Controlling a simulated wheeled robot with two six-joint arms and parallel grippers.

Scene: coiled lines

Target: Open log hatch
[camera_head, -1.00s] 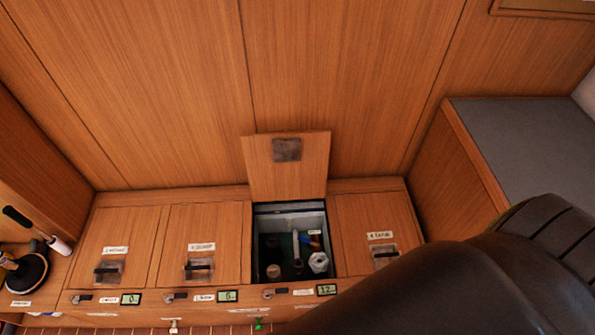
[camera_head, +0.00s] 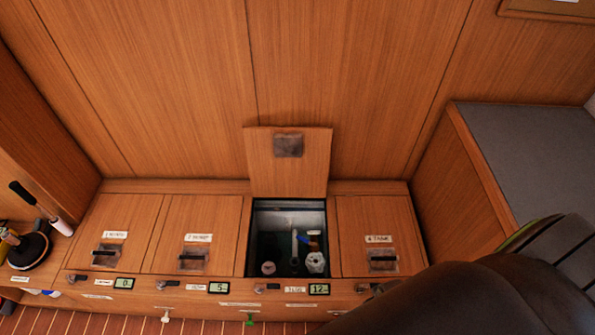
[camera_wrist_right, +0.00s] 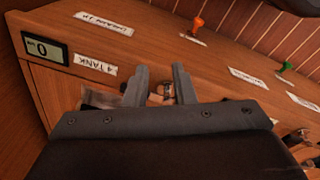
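Several hatches sit in a row in the wooden bench in the head view. The third hatch lid (camera_head: 290,178) stands raised against the back wall, above its open compartment (camera_head: 262,215). Its front label (camera_head: 295,289) is too small to read surely. The fourth lid (camera_head: 376,216), labelled "4 TANK", is closed, as are the two left lids. In the right wrist view my right gripper (camera_wrist_right: 160,82) has its fingers apart, near the "4 TANK" label (camera_wrist_right: 95,64). A small metal fitting (camera_wrist_right: 163,90) shows between the fingers; contact cannot be told. My left gripper is out of view.
My dark right arm covers the head view's lower right. Turn latches and small displays (camera_head: 219,288) line the bench front. Orange (camera_wrist_right: 197,22) and green (camera_wrist_right: 285,66) handles stick out below. A grey-topped bench (camera_head: 530,145) stands right; tools (camera_head: 30,245) lie left.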

